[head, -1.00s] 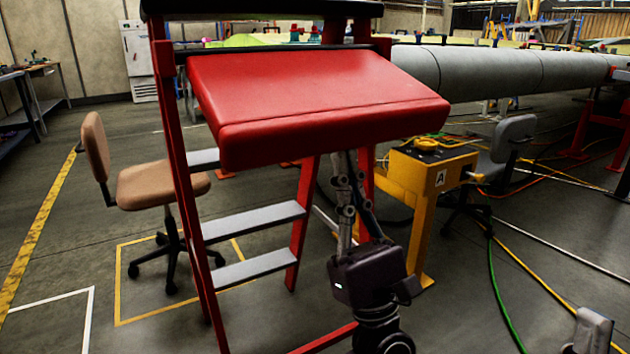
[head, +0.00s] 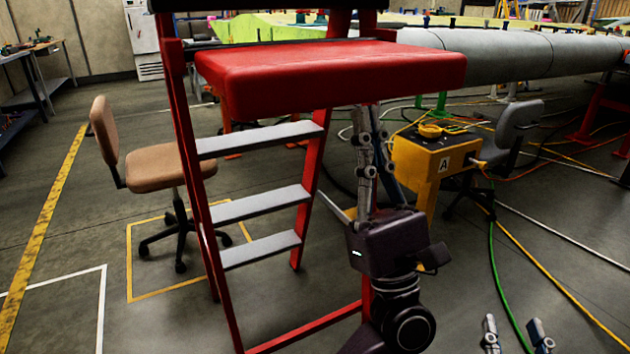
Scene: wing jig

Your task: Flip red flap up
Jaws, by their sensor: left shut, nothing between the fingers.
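The red flap (head: 330,72) is a thick padded panel hinged on the red ladder frame. It now lies close to level, its front edge facing me. My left gripper (head: 362,112) points upward, shut and empty, with its fingertips at the underside of the flap near the right part of its front edge. The very tips are hidden behind that edge, so I cannot tell whether they touch it. My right gripper (head: 514,322) shows only its two spread fingers at the bottom right, open and empty, far from the flap.
The red ladder frame (head: 186,150) with grey steps (head: 262,206) stands below the flap. A brown chair (head: 150,170) is to the left. A yellow pedestal box (head: 432,158) and a grey chair (head: 515,130) stand to the right. Cables (head: 500,270) cross the floor at right.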

